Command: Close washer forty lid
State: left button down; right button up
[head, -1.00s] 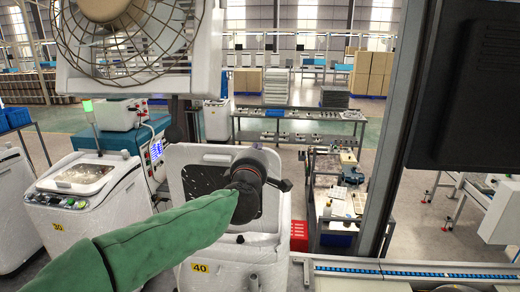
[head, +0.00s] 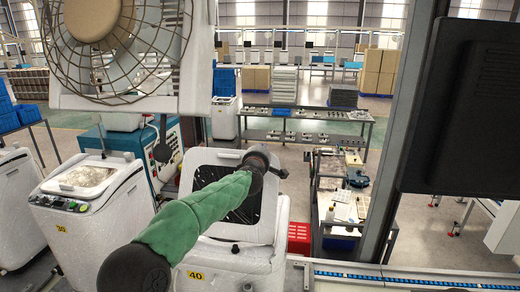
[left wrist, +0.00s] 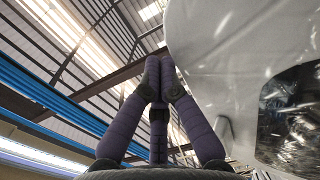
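Washer forty (head: 222,268) is white with a yellow 40 label and stands low in the middle of the head view. Its lid (head: 208,157) stands raised, with a dark see-through window. My left arm in its green sleeve crosses in front of the lid. My left gripper (head: 268,163) is at the lid's upper right part; contact cannot be told. In the left wrist view the gripper (left wrist: 160,75) has its fingers brought together with nothing seen between them. The lid's white frame (left wrist: 205,50) fills the right side there. My right gripper is out of view.
Washer thirty (head: 85,205) stands to the left with its lid down. A large caged fan (head: 115,45) hangs at upper left. A dark post (head: 395,120) and black panel (head: 465,100) are at right. A red crate (head: 299,238) is right of washer forty.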

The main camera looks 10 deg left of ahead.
pick_arm(q)
jog(key=shift+g, duration=0.6)
jog(key=shift+w+f+p, duration=0.55)
jog(key=shift+w+f, duration=1.9)
jog(key=shift+f, duration=1)
jog(key=shift+w+f+p, duration=0.6)
jog(key=shift+w+f, duration=1.9)
jog(key=shift+f, duration=1)
jog(key=shift+w+f+p, duration=0.55)
jog(key=shift+w+f, duration=1.9)
jog(key=shift+f, duration=1.35)
jog(key=shift+s, duration=0.15)
